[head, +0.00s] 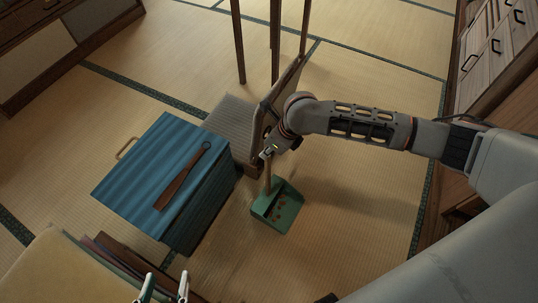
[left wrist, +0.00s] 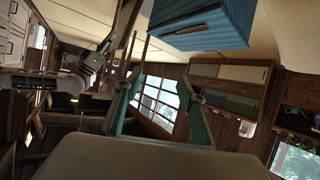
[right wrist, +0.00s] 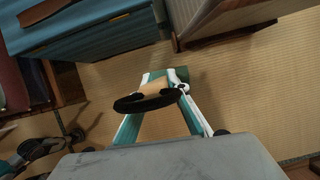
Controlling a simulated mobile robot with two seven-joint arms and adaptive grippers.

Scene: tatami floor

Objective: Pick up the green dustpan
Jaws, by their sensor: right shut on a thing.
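The green dustpan (head: 277,212) is in the middle of the head view, beside the blue box, with small brown bits in its pan. Its tan upright handle (head: 267,184) rises to my right gripper (head: 267,153), which is shut on it. The right wrist view shows the tan handle (right wrist: 156,100) between the fingers of my right gripper (right wrist: 158,88). I cannot tell whether the pan touches the floor. My left gripper (head: 165,280) is open and empty at the bottom edge of the head view, far from the dustpan.
A blue ridged box (head: 150,165) with a brown wooden tool (head: 182,180) on top stands left of the dustpan. A wooden panel (head: 285,90) stands close behind my right gripper. Drawers (head: 495,50) line the right. Tatami (head: 350,230) is free right of the dustpan.

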